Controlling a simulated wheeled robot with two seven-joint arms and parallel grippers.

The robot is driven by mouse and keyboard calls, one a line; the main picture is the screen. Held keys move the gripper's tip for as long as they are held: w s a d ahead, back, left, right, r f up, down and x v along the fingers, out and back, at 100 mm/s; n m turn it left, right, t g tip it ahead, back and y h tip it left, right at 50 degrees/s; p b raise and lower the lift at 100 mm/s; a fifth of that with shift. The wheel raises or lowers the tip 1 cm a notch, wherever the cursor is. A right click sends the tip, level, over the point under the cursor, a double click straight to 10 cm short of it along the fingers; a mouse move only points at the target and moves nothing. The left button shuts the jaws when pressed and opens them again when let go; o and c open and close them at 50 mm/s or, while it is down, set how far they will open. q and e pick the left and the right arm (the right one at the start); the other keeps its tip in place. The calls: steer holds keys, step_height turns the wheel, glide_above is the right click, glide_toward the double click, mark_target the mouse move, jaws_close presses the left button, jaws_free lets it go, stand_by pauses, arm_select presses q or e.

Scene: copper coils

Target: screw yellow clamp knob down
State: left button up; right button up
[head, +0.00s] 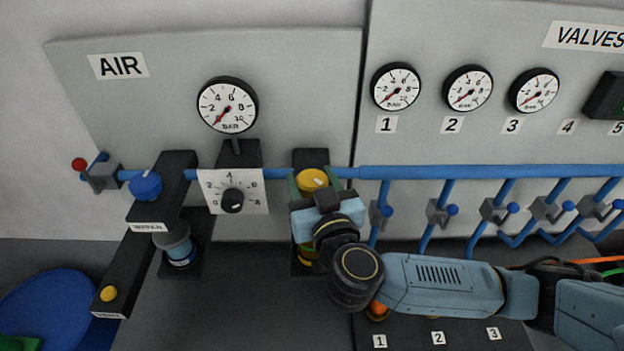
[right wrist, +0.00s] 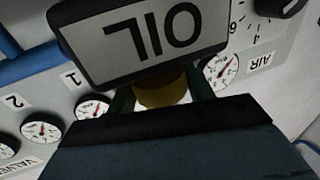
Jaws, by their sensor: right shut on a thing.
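In the right wrist view the yellow knob (right wrist: 163,90) shows between the fingers, partly hidden by the block's "OIL" label (right wrist: 150,43), which appears upside down. My left gripper is not in view.
A blue knob (head: 146,186) sits on the "WATER" block, left of a dial (head: 233,196). The AIR gauge (head: 227,105) is above. Several blue-handled valves (head: 440,211) line the pipe (head: 480,172) to the right. A blue round container (head: 50,308) stands at lower left.

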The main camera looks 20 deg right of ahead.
steer(key=m+g+h, duration=0.1)
steer(key=m+h, duration=0.2)
steer(key=h, duration=0.2)
steer(key=m+g+h, duration=0.2)
steer(key=m+h, duration=0.1)
steer(key=h, duration=0.1)
steer(key=shift+m+h, duration=0.3)
steer(key=shift+h, duration=0.1)
steer(key=m+g+h, duration=0.6)
steer(key=g, duration=0.1)
steer(key=shift+h, duration=0.3)
steer(key=shift+r, duration=0.1)
steer(key=o, duration=1)
steer(key=shift+d, duration=0.1)
